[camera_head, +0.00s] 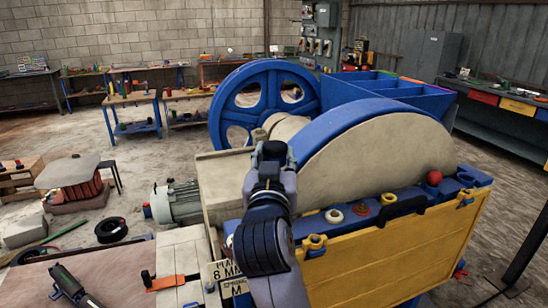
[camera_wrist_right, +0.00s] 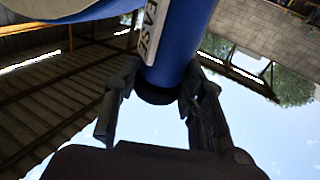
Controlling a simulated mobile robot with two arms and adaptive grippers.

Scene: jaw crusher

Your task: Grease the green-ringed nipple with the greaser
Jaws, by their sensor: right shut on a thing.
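My right gripper (camera_head: 270,156) is in the middle of the head view, in front of the crusher's pale drum and blue wheel. In the wrist view the fingers of this gripper (camera_wrist_right: 160,82) are on both sides of a blue cylinder with a dark end, the greaser (camera_wrist_right: 182,42). A white label on it shows letters ending in "EASE". The greaser is hidden or cannot be made out in the head view. I cannot make out a green-ringed nipple in either view. I cannot tell whether the greaser touches anything. My left gripper is not seen.
The crusher has a large blue flywheel (camera_head: 225,108) behind and a yellow front panel (camera_head: 400,256). Several knobs and fittings, including a red ball (camera_head: 434,178), stand along its blue ledge. A grey motor (camera_head: 178,203) is at left. Workbenches line the walls, with open floor between.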

